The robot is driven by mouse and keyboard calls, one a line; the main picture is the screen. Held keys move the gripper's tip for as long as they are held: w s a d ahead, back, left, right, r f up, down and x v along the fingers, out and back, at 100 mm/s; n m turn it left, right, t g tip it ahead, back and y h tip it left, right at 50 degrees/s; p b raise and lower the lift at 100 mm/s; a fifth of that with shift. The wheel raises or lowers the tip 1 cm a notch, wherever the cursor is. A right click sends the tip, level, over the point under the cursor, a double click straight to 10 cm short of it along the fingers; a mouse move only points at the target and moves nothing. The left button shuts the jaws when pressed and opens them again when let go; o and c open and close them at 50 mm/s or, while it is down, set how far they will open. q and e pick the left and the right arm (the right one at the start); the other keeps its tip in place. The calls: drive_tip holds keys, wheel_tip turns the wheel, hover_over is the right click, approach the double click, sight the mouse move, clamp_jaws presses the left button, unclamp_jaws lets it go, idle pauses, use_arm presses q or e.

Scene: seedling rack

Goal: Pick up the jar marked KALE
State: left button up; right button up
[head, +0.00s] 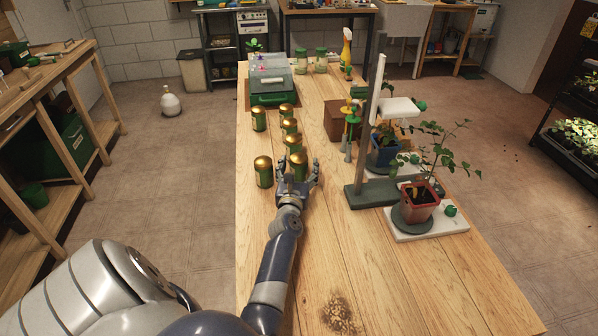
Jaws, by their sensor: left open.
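Several green jars with gold lids stand upright on the wooden table (375,262), left of its middle. One is at the near left (264,172), one at the far left (259,120), and others form a loose row to their right (287,112). No name can be read on any of them, so I cannot tell which is marked KALE. My left gripper (298,172) is open, at the nearest jar of the row (298,159), with fingers to its left and right. The hand partly hides this jar; contact cannot be told. My right gripper is not in view.
A green case (272,98) and two green-lidded glass jars (321,62) stand at the back, near a spray bottle (346,52). A brown box (339,121), a grey stand (366,194) and potted plants (416,203) occupy the right side. The near tabletop is clear.

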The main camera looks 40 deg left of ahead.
use_arm(q)
drive_tip(key=shift+w+a, duration=0.25)
drive_tip(key=shift+w, duration=0.15)
drive_tip(key=shift+s, duration=0.1)
drive_tip(key=c, duration=1.2)
drive_tip(key=shift+r, duration=0.15)
